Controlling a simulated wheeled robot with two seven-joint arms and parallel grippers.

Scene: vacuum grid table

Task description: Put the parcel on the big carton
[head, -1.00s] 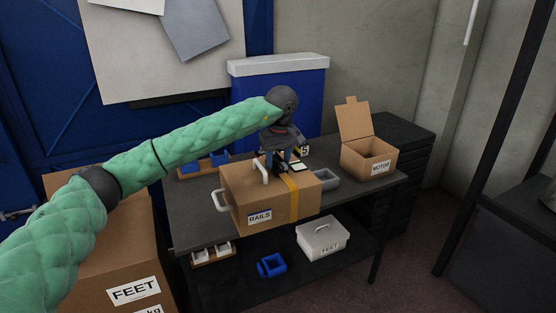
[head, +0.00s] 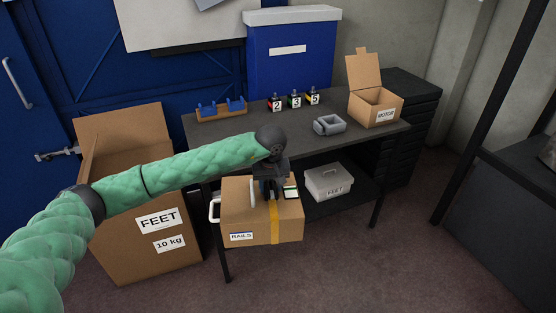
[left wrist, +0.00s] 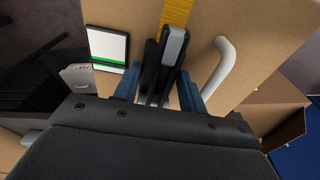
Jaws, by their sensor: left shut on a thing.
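The parcel (head: 257,222), a brown box labelled RAILS with a yellow strap and white handles, hangs in front of the table. My left gripper (head: 271,196) is above its top and shut on it. In the left wrist view, the parcel's top (left wrist: 215,15) fills the upper part; the blue-tipped fingers (left wrist: 159,95) close around a black piece there. The exact grip is partly hidden. The big carton (head: 125,243), labelled FEET and 10 kg, stands on the floor left of the parcel, its flaps raised. My right gripper is out of view.
The dark table (head: 290,133) behind holds a grey bin (head: 329,125), numbered items, a small rack (head: 221,110) and an open MOTOR carton (head: 376,105). A grey FEET case (head: 329,183) sits on the lower shelf.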

